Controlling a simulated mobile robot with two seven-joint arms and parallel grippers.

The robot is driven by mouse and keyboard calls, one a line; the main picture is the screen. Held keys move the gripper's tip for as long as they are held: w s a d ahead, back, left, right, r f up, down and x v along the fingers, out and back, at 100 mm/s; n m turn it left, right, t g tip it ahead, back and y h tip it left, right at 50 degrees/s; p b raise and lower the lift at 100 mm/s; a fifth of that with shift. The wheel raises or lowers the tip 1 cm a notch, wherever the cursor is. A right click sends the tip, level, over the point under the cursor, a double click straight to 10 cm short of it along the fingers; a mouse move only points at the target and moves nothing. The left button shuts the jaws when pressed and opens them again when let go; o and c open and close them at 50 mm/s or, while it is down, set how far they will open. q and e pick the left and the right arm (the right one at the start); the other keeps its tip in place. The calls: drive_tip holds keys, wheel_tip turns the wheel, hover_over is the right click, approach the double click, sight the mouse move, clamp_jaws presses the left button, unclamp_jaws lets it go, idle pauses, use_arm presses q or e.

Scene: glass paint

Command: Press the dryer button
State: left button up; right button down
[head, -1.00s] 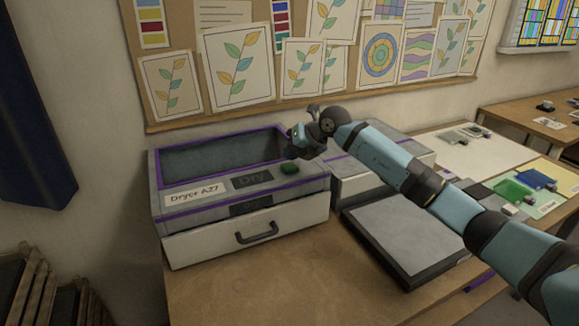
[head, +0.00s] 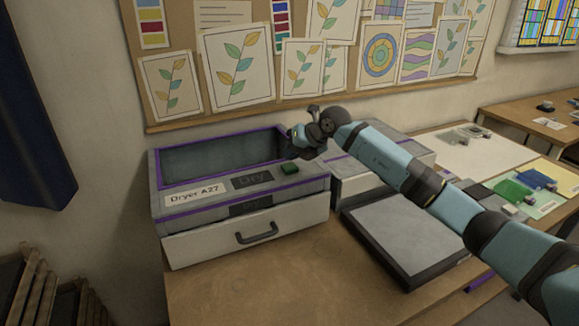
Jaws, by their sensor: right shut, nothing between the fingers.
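The dryer (head: 170,222) is a grey box with purple trim, labelled "Dryer A27", on the wooden table. Its green button (head: 290,168) sits on the top front panel, right of the dark "Dry" plate (head: 254,180). My right gripper (head: 292,153) is shut and empty, just above and behind the button, pointing left and down. A small gap seems to show between the fingertips and the button; contact cannot be made out for sure. My left gripper is not in view.
The dryer's white drawer (head: 205,246) with a dark handle is closed. A second grey box (head: 365,185) and a flat grey plate (head: 405,232) stand to the right, under my right arm. Green and blue trays lie further right. The front of the table (head: 300,285) is clear.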

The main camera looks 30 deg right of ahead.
idle(0.5)
drive_tip(key=shift+f, duration=0.45)
drive_tip(key=shift+f+b, duration=0.35)
idle(0.5)
drive_tip(key=shift+f, duration=0.15)
idle(0.3)
